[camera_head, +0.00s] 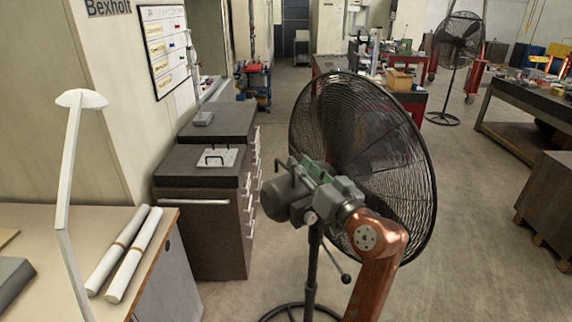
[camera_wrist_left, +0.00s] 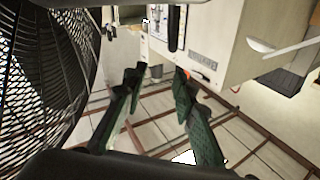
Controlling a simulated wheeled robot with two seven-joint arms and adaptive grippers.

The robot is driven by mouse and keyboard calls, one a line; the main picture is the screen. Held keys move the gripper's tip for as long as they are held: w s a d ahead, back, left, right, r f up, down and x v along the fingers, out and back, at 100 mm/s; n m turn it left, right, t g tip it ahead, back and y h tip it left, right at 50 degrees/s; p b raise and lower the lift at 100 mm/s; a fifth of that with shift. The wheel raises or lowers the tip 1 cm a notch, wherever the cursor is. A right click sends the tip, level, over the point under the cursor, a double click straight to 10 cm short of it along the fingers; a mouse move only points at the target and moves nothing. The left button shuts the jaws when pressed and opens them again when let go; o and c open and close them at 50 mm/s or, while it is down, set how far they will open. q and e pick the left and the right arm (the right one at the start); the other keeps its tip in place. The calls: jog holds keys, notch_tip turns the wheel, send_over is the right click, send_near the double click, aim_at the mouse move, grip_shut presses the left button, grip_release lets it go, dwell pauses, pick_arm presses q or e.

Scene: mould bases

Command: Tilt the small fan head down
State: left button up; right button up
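A black caged fan (camera_head: 375,140) on a round-based stand is close in front of me in the head view, its cage upright and facing away. Its grey motor housing (camera_head: 283,203) sits behind the cage. My left gripper (camera_head: 306,172) is right at the housing and overlaps it; contact cannot be told. In the left wrist view its two dark green fingers (camera_wrist_left: 160,73) are apart, with no object clearly between them. The fan cage (camera_wrist_left: 45,75) fills the left side there. A second, similar fan (camera_head: 459,42) stands far back right. My right gripper is not in view.
A bench (camera_head: 175,235) with white rolls (camera_head: 128,253) and a white lamp (camera_head: 72,165) is at left. Dark drawer cabinets (camera_head: 200,220) stand behind it. Workbenches (camera_head: 530,125) line the right. Open floor (camera_head: 475,230) lies right of the near fan.

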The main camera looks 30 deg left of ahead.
aim_at(284, 164)
pick_arm(q)
jog(key=f, duration=0.1)
jog(key=s+f, duration=0.1)
jog(key=f+n, duration=0.1)
jog(key=shift+s+g+h, duration=0.25)
jog(key=shift+g+h, duration=0.15)
jog(key=shift+a+f, duration=0.15)
jog(key=shift+f, duration=0.05)
jog(key=p+x, duration=0.1)
jog(key=x, duration=0.6)
jog(key=shift+w+a, duration=0.1)
jog(key=shift+c, duration=0.6)
jog(key=c, duration=0.3)
grip_shut()
